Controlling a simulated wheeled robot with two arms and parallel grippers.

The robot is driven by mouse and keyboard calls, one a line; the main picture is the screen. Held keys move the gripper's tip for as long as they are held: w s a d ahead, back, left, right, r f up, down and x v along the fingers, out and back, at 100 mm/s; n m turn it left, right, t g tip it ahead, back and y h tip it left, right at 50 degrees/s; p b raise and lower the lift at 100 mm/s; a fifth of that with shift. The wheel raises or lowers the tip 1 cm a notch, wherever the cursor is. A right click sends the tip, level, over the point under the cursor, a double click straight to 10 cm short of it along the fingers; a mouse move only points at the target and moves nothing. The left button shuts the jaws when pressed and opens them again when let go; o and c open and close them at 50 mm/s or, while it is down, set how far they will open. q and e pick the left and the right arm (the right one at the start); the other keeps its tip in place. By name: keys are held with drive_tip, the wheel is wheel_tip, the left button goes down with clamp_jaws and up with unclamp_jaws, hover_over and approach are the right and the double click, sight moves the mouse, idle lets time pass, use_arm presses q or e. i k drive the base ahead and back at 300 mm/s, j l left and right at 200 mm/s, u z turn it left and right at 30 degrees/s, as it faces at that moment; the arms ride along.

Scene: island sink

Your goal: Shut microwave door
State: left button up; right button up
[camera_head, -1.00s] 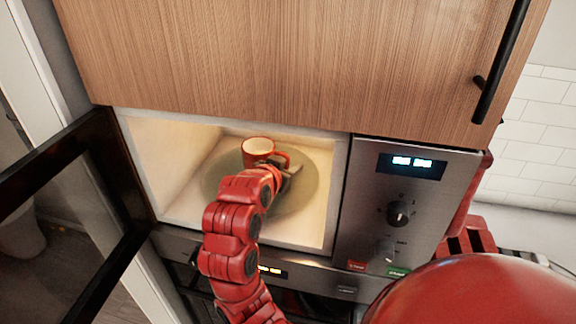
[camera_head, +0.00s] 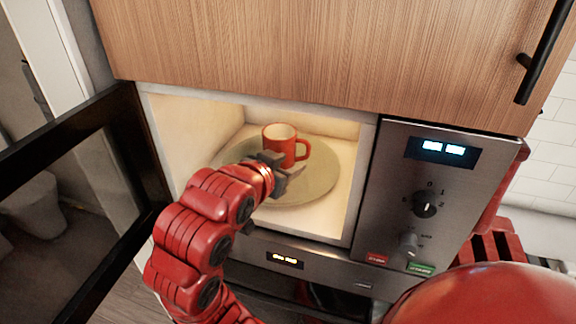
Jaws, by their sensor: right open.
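The microwave door (camera_head: 118,125) stands wide open at the left, its dark frame and glass swung out from the cavity. The lit microwave cavity (camera_head: 195,125) is open to view. Inside, a red mug (camera_head: 279,148) stands upright on the round turntable plate (camera_head: 318,184), its handle toward the right. My right gripper (camera_head: 276,172) is open and empty at the front of the mug, over the plate. Its tips overlap the mug's lower left in the picture; I cannot tell whether they touch. My left gripper is not in view.
The control panel (camera_head: 428,185) with display and knobs is right of the cavity. A wooden cabinet (camera_head: 320,50) with a black handle hangs above. An oven front (camera_head: 310,264) lies below. Free floor shows at the lower left.

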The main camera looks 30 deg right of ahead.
sight(23, 161)
drive_tip(key=k+j, duration=0.7)
drive_tip(key=k, duration=0.2)
